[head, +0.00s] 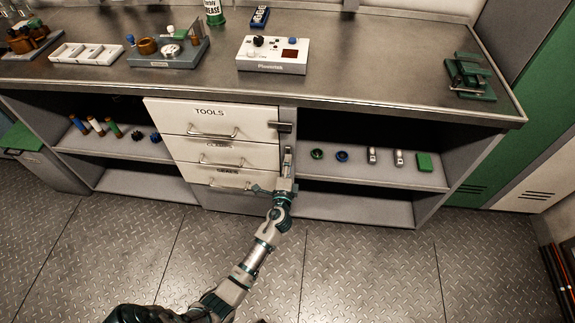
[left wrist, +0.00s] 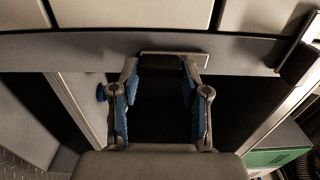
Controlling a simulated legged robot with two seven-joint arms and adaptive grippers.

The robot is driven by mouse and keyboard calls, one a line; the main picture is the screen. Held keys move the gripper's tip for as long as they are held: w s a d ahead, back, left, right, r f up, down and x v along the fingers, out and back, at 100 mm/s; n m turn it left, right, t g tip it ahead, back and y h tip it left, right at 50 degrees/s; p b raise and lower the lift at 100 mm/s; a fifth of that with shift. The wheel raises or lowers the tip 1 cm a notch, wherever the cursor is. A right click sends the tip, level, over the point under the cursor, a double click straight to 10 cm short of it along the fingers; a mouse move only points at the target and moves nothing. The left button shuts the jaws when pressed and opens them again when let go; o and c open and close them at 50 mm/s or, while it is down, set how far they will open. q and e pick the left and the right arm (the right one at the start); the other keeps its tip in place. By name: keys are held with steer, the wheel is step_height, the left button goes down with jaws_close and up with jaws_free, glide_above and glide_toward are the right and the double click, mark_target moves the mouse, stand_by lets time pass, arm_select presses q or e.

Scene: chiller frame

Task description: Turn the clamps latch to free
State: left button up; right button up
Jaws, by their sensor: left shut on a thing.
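A cabinet under the bench has a stack of drawers. The top one (head: 210,121) is labelled TOOLS; the middle drawer (head: 207,153) has a label too blurred to read surely. A dark latch (head: 284,127) sits at the right edge of the top drawer. My left gripper (head: 288,155) is at the right edge of the middle drawer, below that latch, and covers what is there. In the left wrist view, its blue-padded fingers (left wrist: 162,68) stand wide around a dark latch piece (left wrist: 172,62) under a pale plate, shut on it. My right gripper is out of view.
The right shelf (head: 325,172) holds several small items. The benchtop (head: 370,60) above carries a white control box (head: 272,64) and a green fixture (head: 470,80). All drawers look closed. The metal-plate floor (head: 370,270) in front is clear.

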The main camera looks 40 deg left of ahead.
arm_select(q)
steer(key=shift+s+d+f, duration=0.1)
steer(key=shift+d+f, duration=0.05)
steer(key=shift+f, duration=0.3)
steer(key=o, duration=1.1)
steer(key=shift+o, duration=0.2)
steer(key=shift+r, duration=0.1)
steer(key=shift+r, duration=0.1)
steer(key=v, duration=1.1)
steer(key=shift+s+d, duration=0.15)
steer(key=shift+s, duration=0.2)
steer(key=shift+d, duration=0.1)
